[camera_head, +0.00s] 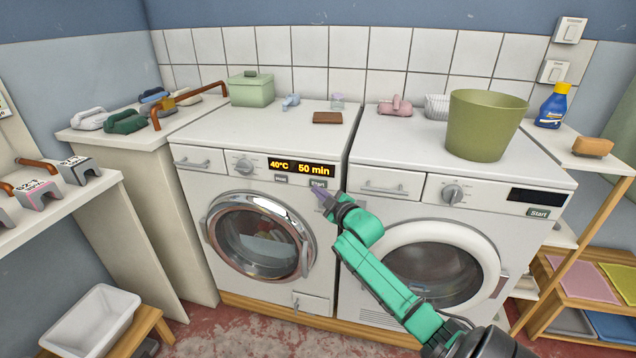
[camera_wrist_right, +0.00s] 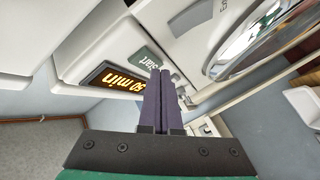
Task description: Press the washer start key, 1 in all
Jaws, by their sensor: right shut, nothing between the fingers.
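The left machine (camera_head: 255,200), a white front-loader with a round chrome-rimmed door (camera_head: 258,238), has a lit display (camera_head: 300,167) reading 40°C and 50 min. Its grey start key (camera_head: 318,184) sits below the display at the right end of the panel. My right gripper (camera_head: 320,192) is shut and empty, its purple fingertips just below that key. In the right wrist view the start key (camera_wrist_right: 148,55) lies just beyond the fingertips (camera_wrist_right: 160,74); I cannot tell whether they touch it. My left gripper is out of view.
The right machine (camera_head: 440,200) has a dark display (camera_head: 537,196) and its own start key (camera_head: 538,212). An olive bucket (camera_head: 485,125) stands on top of it. A green box (camera_head: 251,89) and a brown block (camera_head: 327,118) are on the left machine. A white basin (camera_head: 92,320) is low at left.

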